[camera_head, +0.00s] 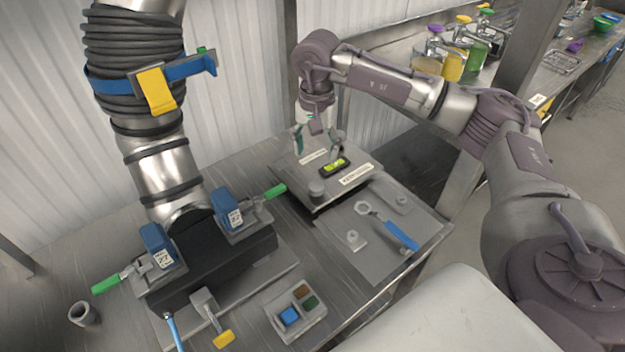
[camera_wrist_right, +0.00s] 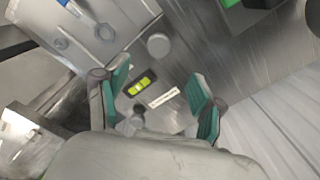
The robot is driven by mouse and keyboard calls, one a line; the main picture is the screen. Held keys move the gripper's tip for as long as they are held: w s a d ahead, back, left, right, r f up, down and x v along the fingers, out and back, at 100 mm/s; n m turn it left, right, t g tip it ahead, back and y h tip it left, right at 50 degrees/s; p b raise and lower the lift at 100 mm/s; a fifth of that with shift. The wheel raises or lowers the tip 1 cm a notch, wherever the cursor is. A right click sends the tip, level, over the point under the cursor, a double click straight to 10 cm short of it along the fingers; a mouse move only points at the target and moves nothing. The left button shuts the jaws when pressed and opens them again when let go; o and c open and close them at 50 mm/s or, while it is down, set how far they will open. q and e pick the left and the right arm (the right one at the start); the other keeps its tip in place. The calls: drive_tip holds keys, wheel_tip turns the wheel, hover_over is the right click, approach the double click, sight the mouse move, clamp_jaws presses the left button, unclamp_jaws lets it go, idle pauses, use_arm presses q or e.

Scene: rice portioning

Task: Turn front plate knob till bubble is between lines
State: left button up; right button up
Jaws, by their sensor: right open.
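A metal plate (camera_head: 366,160) on the bench carries a small black level with a yellow-green vial (camera_head: 335,167). The level also shows in the right wrist view (camera_wrist_right: 139,85). Bubble and lines are too small to place surely. A round grey knob (camera_head: 316,188) stands at the plate's front left corner; it shows clear of the fingers in the wrist view (camera_wrist_right: 158,44). My right gripper (camera_head: 318,147) is open above the back of the plate, with teal finger pads. Between its fingers, low in the wrist view, is another small grey knob (camera_wrist_right: 138,111). My left gripper is not in view.
A lower metal plate (camera_head: 375,237) in front holds a blue-handled wrench (camera_head: 400,234) and small fittings. To the left stands a hose-wrapped pipe (camera_head: 130,60) above a clamped black block (camera_head: 215,265) with green handles. A tray (camera_head: 297,322) with coloured blocks sits in front.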

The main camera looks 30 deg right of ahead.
drive_tip(key=p, duration=0.2)
hover_over(316, 185)
drive_tip(key=f, duration=0.5)
drive_tip(key=shift+s+f, duration=0.2)
drive_tip(key=shift+s, duration=0.05)
wheel_tip(316, 185, down, 6)
drive_tip(key=shift+w+p, duration=0.15)
drive_tip(key=shift+p, duration=0.2)
drive_tip(key=shift+f, duration=0.2)
drive_tip(key=c, duration=1.1)
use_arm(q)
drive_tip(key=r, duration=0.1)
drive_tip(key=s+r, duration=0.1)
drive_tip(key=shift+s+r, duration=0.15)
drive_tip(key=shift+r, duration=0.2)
use_arm(e)
drive_tip(key=shift+c, duration=0.2)
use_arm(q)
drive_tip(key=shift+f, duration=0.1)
